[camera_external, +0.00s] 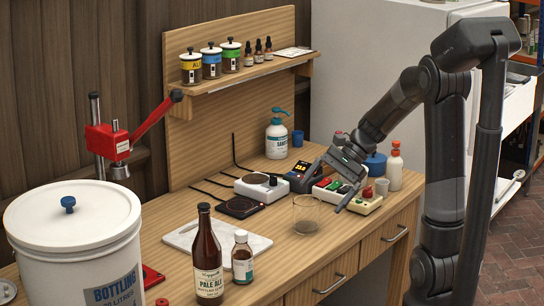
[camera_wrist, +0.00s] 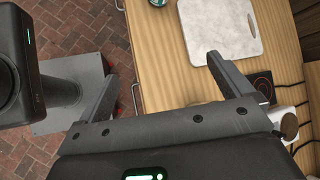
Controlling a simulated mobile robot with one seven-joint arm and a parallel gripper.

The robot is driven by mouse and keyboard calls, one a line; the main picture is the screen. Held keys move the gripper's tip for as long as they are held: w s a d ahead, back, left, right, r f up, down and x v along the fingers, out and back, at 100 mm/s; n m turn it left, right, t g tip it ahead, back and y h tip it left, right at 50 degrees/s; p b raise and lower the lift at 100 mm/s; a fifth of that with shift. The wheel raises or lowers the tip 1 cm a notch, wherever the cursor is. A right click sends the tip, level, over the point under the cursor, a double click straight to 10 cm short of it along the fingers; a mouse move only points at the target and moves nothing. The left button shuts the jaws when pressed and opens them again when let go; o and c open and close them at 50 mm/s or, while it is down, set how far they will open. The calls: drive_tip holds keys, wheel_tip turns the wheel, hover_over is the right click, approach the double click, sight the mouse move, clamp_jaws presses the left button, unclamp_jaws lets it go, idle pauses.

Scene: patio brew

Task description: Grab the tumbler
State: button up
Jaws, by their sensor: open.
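The tumbler (camera_external: 306,214) is a clear, empty-looking glass standing upright near the front edge of the wooden bench, right of the brown bottle. My gripper (camera_external: 325,188) is above the bench, a little above and right of the tumbler in the external view, and apart from it. In the wrist view my gripper (camera_wrist: 162,68) shows two widely spread fingers with nothing held between them. I cannot make out the tumbler in the wrist view.
A brown ale bottle (camera_external: 207,255) and small brown bottle (camera_external: 242,258) stand left of the tumbler, by a white board (camera_external: 185,237). It also shows in the wrist view (camera_wrist: 221,28). A hotplate (camera_external: 241,206), scale (camera_external: 262,187) and button box (camera_external: 358,203) are behind.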

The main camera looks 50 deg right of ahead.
drive_tip(key=w+d+f+m+t+y, duration=0.2)
drive_tip(key=w+d+f+m+t, duration=0.15)
drive_tip(key=d+m, duration=0.35)
drive_tip(key=m+t, duration=0.3)
drive_tip(key=m, duration=0.1)
approach(307, 204)
drive_tip(key=s+a+r, duration=0.2)
drive_tip(key=x, duration=0.5)
drive_tip(key=shift+f, duration=0.15)
drive_tip(key=x, duration=0.5)
drive_tip(key=shift+a, duration=0.45)
drive_tip(key=shift+c, duration=0.4)
drive_tip(key=c, duration=1.1)
drive_tip(key=shift+c, duration=0.2)
